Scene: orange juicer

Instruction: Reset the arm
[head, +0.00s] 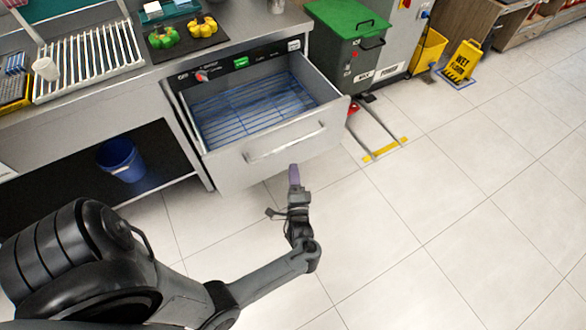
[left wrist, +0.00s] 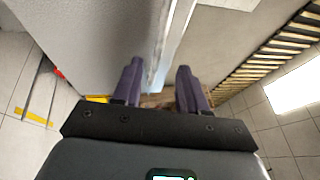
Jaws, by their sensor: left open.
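My left arm comes in from the lower left of the head view. Its left gripper (head: 294,175) has purple fingers and is in front of the open drawer, just below the handle in the picture. In the left wrist view the two fingers (left wrist: 159,80) stand apart with nothing held between them. A pale edge shows beyond them; I cannot tell whether they touch it. The metal drawer (head: 232,172) is pulled out, with a bar handle (head: 285,145) on its front and a blue wire rack (head: 250,110) inside. My right gripper is not in view.
The counter holds a black board (head: 165,54) with a green and a yellow pepper, and a white slatted rack (head: 90,62). A blue bucket (head: 121,160) stands under it. A green-lidded bin (head: 350,40) and yellow wet-floor sign (head: 463,60) stand behind. The tiled floor at right is clear.

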